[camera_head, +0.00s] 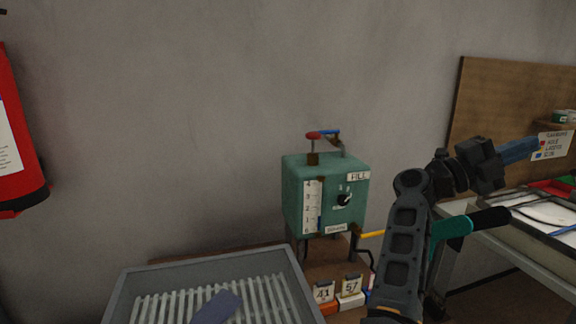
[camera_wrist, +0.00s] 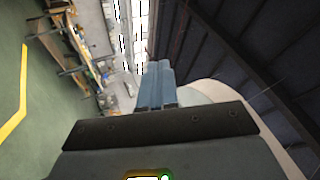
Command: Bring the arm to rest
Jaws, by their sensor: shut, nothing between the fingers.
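My gripper (camera_head: 520,149) is raised at the right of the head view, level, with its blue fingers pointing right. In the wrist view, my gripper (camera_wrist: 158,85) has its two blue fingers side by side, shut and empty. My arm rises from the bottom of the head view, in front of the right-hand bench. The fingers appear in front of the brown board, and I cannot tell the distance between them.
A green tank (camera_head: 325,195) with a scale stands left of my arm. A grey slatted tray (camera_head: 120,292) holds a dark blue-grey piece (camera_head: 217,307). A bench (camera_head: 490,240), a brown board (camera_head: 500,110) and a red extinguisher (camera_head: 15,130) flank the scene.

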